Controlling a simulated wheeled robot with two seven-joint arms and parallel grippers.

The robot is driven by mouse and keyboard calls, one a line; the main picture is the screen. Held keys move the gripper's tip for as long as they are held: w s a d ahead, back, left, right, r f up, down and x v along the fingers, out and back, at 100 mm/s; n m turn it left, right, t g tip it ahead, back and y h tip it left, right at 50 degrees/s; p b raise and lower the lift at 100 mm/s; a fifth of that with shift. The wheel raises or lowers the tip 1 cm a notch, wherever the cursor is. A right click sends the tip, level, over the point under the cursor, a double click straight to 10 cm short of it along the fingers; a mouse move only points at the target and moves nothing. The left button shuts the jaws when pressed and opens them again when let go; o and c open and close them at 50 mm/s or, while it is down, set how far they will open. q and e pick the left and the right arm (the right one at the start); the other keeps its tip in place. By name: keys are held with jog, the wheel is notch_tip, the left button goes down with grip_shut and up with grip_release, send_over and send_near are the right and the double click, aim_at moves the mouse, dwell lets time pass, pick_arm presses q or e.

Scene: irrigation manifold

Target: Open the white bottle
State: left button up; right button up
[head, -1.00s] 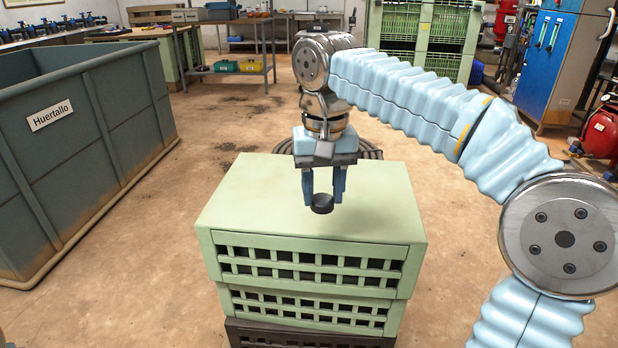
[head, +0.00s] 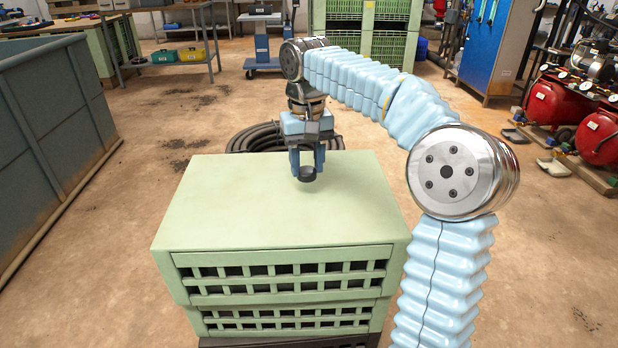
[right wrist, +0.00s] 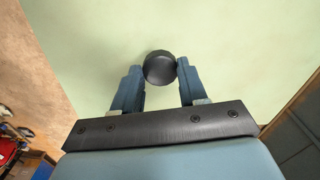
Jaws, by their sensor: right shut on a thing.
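My right gripper (head: 307,170) points down over the pale green crate top (head: 230,215). It is shut on a small round black cap (head: 308,176). In the right wrist view the cap (right wrist: 160,68) sits between the two blue fingertips, with the plain green surface behind it. No white bottle shows in either view, and no white body can be seen under the cap. I cannot tell exactly how high the cap is above the crate top. My left gripper is not in view.
The crate top is otherwise bare. A coiled black hose (head: 255,138) lies behind the crate. A large grey bin (head: 50,130) stands at left. Red compressors (head: 597,135) and a blue cabinet (head: 494,45) are at right. Open floor surrounds the crate.

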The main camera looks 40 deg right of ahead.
aim_at(310, 168)
jog(key=shift+w+d+f, duration=0.15)
jog(key=shift+d+f, duration=0.25)
jog(key=shift+f, duration=0.1)
jog(key=shift+w+d+f+b, duration=0.1)
jog(key=shift+f+b, duration=0.05)
jog(key=shift+f, duration=0.75)
jog(key=shift+d+f+b, duration=0.1)
jog(key=shift+f+b, duration=0.05)
jog(key=shift+f, duration=0.75)
jog(key=shift+f, duration=0.15)
jog(key=o, duration=1.2)
jog(key=shift+c, duration=0.2)
